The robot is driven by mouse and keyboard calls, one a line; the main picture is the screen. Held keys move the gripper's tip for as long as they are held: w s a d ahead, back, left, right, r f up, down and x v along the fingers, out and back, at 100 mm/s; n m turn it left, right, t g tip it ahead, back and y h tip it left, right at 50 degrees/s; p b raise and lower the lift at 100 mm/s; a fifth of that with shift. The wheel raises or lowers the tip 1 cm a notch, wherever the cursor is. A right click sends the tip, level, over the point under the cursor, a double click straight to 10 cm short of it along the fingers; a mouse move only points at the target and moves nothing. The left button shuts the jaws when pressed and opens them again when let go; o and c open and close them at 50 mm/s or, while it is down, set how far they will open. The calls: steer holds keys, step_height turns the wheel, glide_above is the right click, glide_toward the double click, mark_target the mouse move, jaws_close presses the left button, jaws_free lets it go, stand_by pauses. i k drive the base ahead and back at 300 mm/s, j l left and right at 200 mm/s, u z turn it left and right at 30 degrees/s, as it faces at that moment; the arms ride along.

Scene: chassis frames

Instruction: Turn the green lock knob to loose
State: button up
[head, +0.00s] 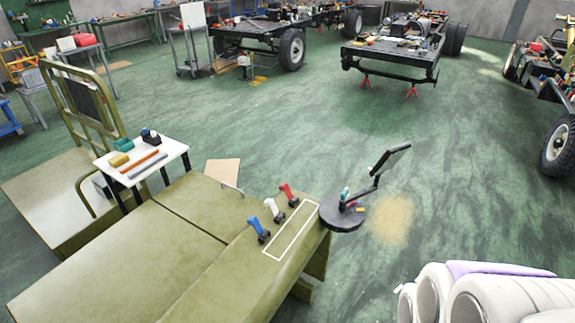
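A round dark base (343,214) sits at the right end of the olive bench. A jointed black arm with a flat dark head (390,158) rises from it, tilted to the upper right. A small green piece (346,192) stands upright on this base and looks like the green lock knob. It is too small to tell its setting. My gripper is not in view; only white rounded parts of my own body show at the bottom right, well apart from the base.
Blue (258,229), white (273,209) and red (288,194) handled clamps stand on the olive bench (215,275), beside a white outlined rectangle (293,231). A small white table (167,166) holds several items. Green floor right of the bench is clear; vehicle frames (395,50) stand behind.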

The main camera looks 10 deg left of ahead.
mark_target(343, 196)
steer(key=i+j+u, duration=0.3)
steer(key=i+u, duration=0.3)
steer(key=i, duration=0.15)
steer(key=z, duration=1.85)
